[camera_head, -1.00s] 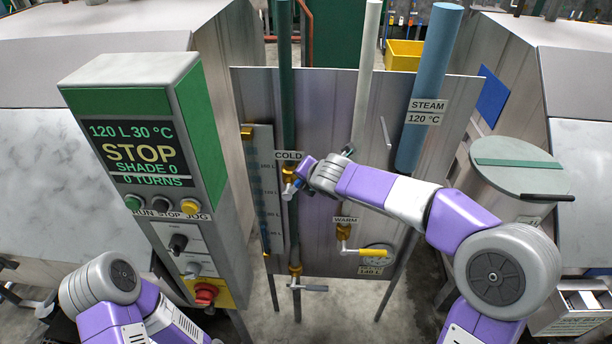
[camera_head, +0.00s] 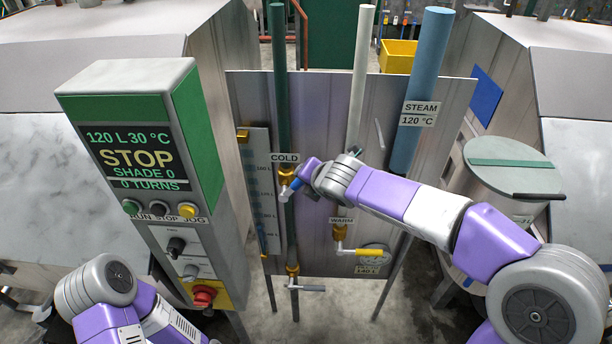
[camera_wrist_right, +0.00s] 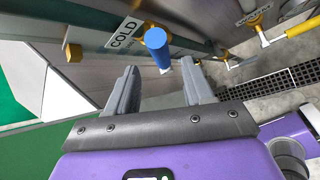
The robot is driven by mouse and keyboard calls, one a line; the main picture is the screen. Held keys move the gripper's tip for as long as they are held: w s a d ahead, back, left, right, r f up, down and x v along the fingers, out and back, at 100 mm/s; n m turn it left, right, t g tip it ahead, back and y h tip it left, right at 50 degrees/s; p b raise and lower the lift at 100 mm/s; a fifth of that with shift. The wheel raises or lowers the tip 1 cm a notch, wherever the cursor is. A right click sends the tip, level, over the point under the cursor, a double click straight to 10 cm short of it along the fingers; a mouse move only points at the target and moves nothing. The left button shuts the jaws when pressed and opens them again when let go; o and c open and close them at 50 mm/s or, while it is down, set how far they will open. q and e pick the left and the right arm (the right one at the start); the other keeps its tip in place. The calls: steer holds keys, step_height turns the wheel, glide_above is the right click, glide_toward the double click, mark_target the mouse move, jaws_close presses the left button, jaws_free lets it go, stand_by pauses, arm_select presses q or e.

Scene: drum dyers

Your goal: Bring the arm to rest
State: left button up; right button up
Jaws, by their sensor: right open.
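My right arm reaches in from the right in the head view, with its wrist at the cold-water pipe. My right gripper (camera_wrist_right: 160,76) is open, and its two fingers stand apart in the wrist view. The blue handle (camera_wrist_right: 158,50) of the cold valve shows just beyond and between the fingertips; I cannot tell whether they touch it. The handle also shows beside my wrist in the head view (camera_head: 290,190), under the COLD label (camera_head: 285,158). Only upper parts of my left arm show at the lower left; its gripper is out of view.
The control box (camera_head: 135,140) reads STOP, 120 L, 30 °C, shade 0, 0 turns. A metal panel (camera_head: 320,110) carries the green cold pipe, a white pipe, and a blue steam pipe (camera_head: 425,90). The warm valve's yellow handle (camera_head: 368,252) sits lower down. Metal machines stand on both sides.

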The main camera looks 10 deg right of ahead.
steer(key=shift+s+d+r, duration=0.1)
steer(key=shift+s+r, duration=0.2)
steer(key=shift+s, duration=0.1)
steer(key=s+a+f+m+g+y+b, duration=0.15)
steer(key=f+m, duration=0.25)
steer(key=f, duration=0.6)
steer(key=s+a+f+m+g+b, duration=0.1)
steer(key=s+f+m+g, duration=0.3)
steer(key=f, duration=0.6)
steer(key=s+a+f+m+y+b, duration=0.15)
steer(key=f+m, duration=0.35)
steer(key=f, duration=0.6)
steer(key=s+d+f+m+g+b, duration=0.1)
steer(key=s+f+m+g+b, duration=0.2)
steer(key=s+f+m, duration=1.4)
step_height(320, 180, down, 5)
steer(key=shift+s+d+r+m+h+b, duration=0.15)
steer(key=shift+s+d+m+h+b, duration=0.2)
steer(key=shift+s+b, duration=0.5)
steer(key=shift+g, duration=0.25)
steer(key=shift+c, duration=0.3)
